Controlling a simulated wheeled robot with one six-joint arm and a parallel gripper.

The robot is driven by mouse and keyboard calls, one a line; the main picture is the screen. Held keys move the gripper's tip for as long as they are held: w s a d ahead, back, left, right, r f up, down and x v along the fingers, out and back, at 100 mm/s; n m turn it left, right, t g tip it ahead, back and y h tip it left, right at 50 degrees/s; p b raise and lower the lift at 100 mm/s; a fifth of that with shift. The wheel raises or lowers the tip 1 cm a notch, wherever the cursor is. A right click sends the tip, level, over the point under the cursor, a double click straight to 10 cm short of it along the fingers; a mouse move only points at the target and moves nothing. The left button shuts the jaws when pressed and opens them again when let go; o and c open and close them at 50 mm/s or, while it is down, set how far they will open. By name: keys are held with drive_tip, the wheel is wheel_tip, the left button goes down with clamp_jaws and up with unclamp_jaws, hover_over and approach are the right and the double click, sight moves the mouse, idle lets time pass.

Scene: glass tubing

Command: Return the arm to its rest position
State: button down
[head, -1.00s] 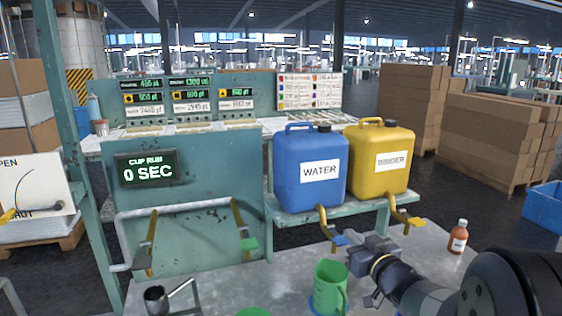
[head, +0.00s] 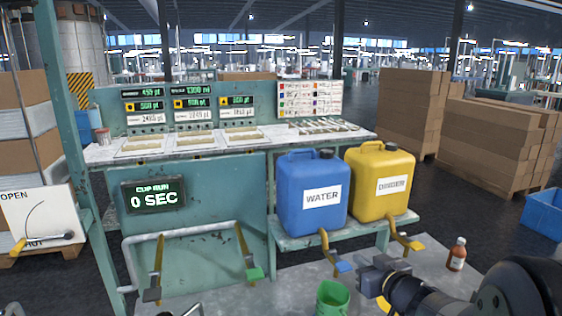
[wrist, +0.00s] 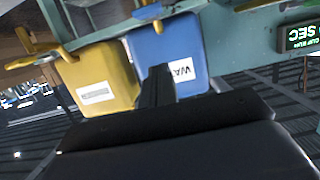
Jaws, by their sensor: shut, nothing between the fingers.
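My gripper (head: 371,275) is at the lower right of the head view, above the grey table, to the right of the green cup (head: 332,298). It is shut and empty. In the wrist view my gripper's dark fingers (wrist: 157,86) show together in front of the blue WATER jug (wrist: 172,60). My arm runs from the gripper to the lower right corner. The green cup stands apart from the gripper, its lower part cut off by the frame.
The blue WATER jug (head: 311,225) and a yellow jug (head: 379,210) stand on a shelf with taps below. A small brown bottle (head: 456,258) stands on the table to the right of my arm. A teal bench (head: 200,220) shows 0 SEC. Cardboard stacks (head: 487,150) are at right.

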drive_tip(key=shift+v, duration=1.75)
drive_tip(key=shift+r, duration=0.1)
